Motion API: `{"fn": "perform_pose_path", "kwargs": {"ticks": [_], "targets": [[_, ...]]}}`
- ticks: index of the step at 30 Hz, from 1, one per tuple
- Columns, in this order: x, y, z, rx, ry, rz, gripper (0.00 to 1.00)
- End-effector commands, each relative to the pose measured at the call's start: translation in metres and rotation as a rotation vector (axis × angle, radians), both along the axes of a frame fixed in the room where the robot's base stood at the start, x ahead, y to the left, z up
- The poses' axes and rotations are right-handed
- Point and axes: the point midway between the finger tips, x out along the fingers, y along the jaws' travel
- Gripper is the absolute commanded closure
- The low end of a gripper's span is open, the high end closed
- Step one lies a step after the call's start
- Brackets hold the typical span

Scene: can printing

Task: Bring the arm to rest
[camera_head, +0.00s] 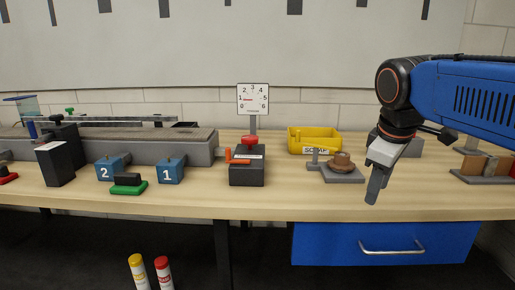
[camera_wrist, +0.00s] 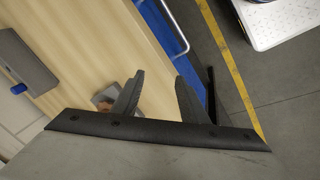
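My gripper (camera_head: 373,194) hangs from my blue arm at the right of the head view, above the front edge of the wooden table (camera_head: 290,203). Its fingers point down and tilt slightly to the left. In the wrist view, the two dark fingers (camera_wrist: 160,80) stand apart with nothing between them, so the gripper is open and empty. The blue drawer front (camera_head: 385,245) with a metal handle lies below it. A grey fixture with a round brown piece (camera_head: 342,160) stands on the table to its left, apart from it.
A yellow scrap bin (camera_head: 316,141) stands behind the fixture. To the left are a dial sign (camera_head: 253,99), a red-topped black box (camera_head: 247,174), blue blocks 1 (camera_head: 170,172) and 2 (camera_head: 108,169), and a grey conveyor (camera_head: 150,150). A wooden-slotted fixture (camera_head: 482,167) is at right.

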Motion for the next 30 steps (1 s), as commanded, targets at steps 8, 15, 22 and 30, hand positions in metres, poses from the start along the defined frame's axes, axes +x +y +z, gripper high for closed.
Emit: {"fn": "perform_pose_path", "kwargs": {"ticks": [8, 15, 22, 30], "targets": [[-0.077, -0.01, -0.09, 0.174, -0.071, -0.334, 0.6], [-0.128, -0.012, -0.163, 0.308, -0.114, -0.589, 0.6], [-0.146, -0.012, -0.193, 0.364, -0.132, -0.693, 0.6], [-0.147, -0.012, -0.194, 0.367, -0.133, -0.698, 0.6]]}}
